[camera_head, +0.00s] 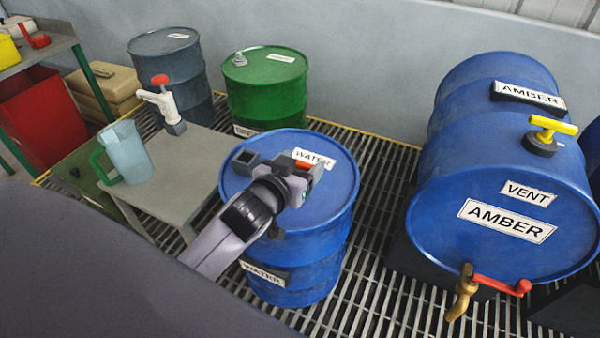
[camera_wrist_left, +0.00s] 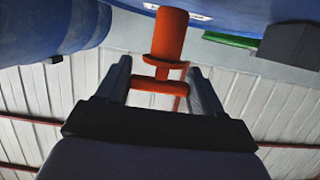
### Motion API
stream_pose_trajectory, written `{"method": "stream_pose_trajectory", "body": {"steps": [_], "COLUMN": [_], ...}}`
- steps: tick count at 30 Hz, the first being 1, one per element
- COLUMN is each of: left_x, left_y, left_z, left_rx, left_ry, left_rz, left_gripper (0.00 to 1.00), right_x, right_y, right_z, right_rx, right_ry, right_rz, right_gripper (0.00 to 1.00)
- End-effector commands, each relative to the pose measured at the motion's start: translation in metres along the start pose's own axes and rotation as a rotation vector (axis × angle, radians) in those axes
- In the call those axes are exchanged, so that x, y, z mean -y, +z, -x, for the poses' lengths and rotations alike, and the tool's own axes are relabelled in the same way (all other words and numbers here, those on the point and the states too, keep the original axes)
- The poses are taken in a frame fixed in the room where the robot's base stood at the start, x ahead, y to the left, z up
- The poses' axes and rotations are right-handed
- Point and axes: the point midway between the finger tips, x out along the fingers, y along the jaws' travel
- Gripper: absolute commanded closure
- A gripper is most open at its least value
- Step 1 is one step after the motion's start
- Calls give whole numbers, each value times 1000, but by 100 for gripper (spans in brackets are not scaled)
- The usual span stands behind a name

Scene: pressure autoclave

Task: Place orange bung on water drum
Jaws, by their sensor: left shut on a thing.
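The water drum (camera_head: 291,225) is blue and upright, with WATER labels on its top and side. My left gripper (camera_head: 300,166) is over its top and shut on the orange bung (camera_head: 304,164), which is mostly hidden by the fingers. In the left wrist view the orange bung (camera_wrist_left: 169,38) extends beyond the fingers of the left gripper (camera_wrist_left: 160,72), with a blue drum surface behind it. I cannot tell whether the bung touches the drum. A dark block (camera_head: 246,158) shows at the left of the drum top. My right gripper is not in view.
A grey table (camera_head: 185,165) with a jug (camera_head: 126,152) and a white spray-like tap (camera_head: 162,100) stands left. A green drum (camera_head: 265,85) stands behind. A large blue AMBER drum (camera_head: 480,190) lies right, with a brass tap (camera_head: 462,292). Grated floor lies between.

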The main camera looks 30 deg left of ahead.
Motion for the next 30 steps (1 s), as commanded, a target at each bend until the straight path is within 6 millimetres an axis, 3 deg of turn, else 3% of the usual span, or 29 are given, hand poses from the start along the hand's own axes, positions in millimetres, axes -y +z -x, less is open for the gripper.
{"method": "stream_pose_trajectory", "body": {"steps": [3,16,17,18,19,30], "left_x": [0,0,0,0,0,0], "left_y": [16,21,21,20,20,16], "left_z": [-4,-6,-6,-6,-6,-4], "left_rx": [1,-1,-1,-1,0,-1], "left_ry": [1,1,1,1,1,1], "left_rz": [1,1,1,1,1,0], "left_gripper": [64,64,26,13,7,7], "right_x": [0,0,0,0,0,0], "right_y": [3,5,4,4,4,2], "right_z": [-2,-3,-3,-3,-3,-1], "right_rx": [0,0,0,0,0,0], "right_ry": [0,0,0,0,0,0], "right_rz": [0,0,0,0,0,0], "right_gripper": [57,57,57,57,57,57]}}
